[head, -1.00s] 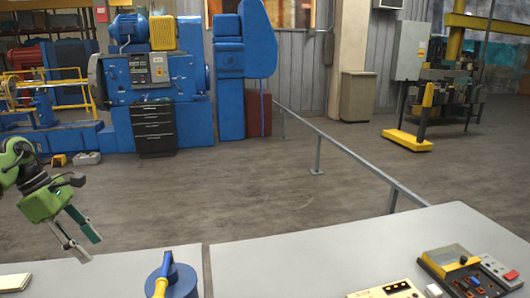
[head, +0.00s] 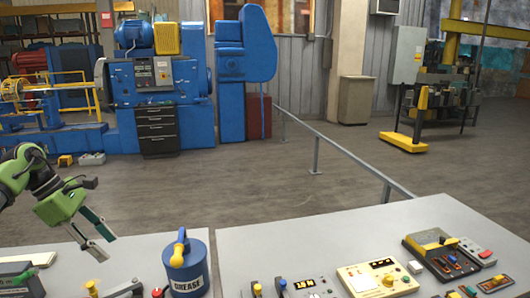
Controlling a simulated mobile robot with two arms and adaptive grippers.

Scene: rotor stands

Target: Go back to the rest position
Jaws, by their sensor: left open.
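My left gripper (head: 108,246) comes in from the left, green with two metal fingers. The fingers stand apart with nothing between them, so it is open. In the picture it overlaps the far part of the left grey table (head: 136,258), to the left of a blue grease can (head: 187,272). Whether it touches the table I cannot tell, but it looks raised above it. My right gripper is not in view. No rotor stand can be made out.
The right grey table (head: 300,239) carries a beige control box (head: 378,279), a black and yellow device (head: 440,255) and small switches near its front. A narrow gap parts the tables. Beyond them lie open floor, a grey rail (head: 345,149) and blue machines (head: 157,76).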

